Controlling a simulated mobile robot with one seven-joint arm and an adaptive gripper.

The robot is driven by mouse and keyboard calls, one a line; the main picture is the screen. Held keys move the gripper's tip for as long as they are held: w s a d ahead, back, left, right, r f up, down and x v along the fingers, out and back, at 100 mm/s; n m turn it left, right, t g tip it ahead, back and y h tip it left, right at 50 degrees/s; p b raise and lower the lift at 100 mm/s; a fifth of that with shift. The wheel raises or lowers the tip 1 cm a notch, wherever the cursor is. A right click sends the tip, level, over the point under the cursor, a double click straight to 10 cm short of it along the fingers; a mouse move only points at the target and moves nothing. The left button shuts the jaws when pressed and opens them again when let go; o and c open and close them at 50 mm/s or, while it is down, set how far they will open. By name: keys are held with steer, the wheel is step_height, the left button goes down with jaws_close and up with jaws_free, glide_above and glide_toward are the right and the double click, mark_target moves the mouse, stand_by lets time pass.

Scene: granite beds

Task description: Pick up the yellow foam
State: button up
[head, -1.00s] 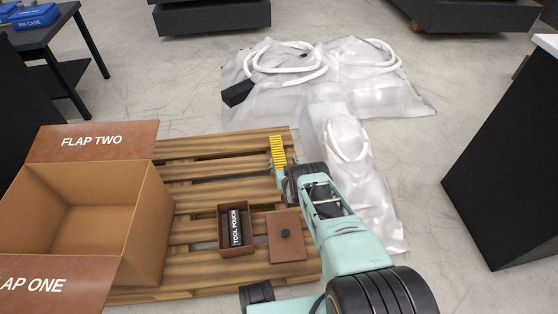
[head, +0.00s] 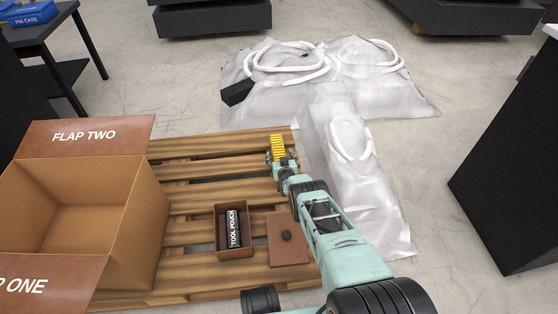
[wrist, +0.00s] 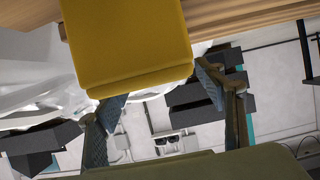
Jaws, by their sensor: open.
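The yellow foam (head: 277,147) is a ribbed yellow block at the far right corner of the wooden pallet. In the wrist view the yellow foam (wrist: 128,42) fills the upper middle, with its near edge close to my fingertips. My gripper (head: 283,162) is at the near side of the foam in the head view. In the wrist view my gripper (wrist: 161,84) is open, one finger on each side, with nothing held. I cannot tell whether the fingers touch the foam.
An open cardboard box (head: 130,235) stands on the pallet (head: 190,268) at left. A small box with a tool pouch (head: 233,228) and a brown lid (head: 288,252) lie nearer me. Plastic sheeting with white hoses (head: 340,105) covers the floor behind and right. A dark block (head: 515,170) stands at right.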

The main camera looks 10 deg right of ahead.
steer(key=shift+c, duration=0.7)
steer(key=shift+r, duration=0.1)
steer(key=c, duration=1.2)
steer(key=shift+o, duration=0.2)
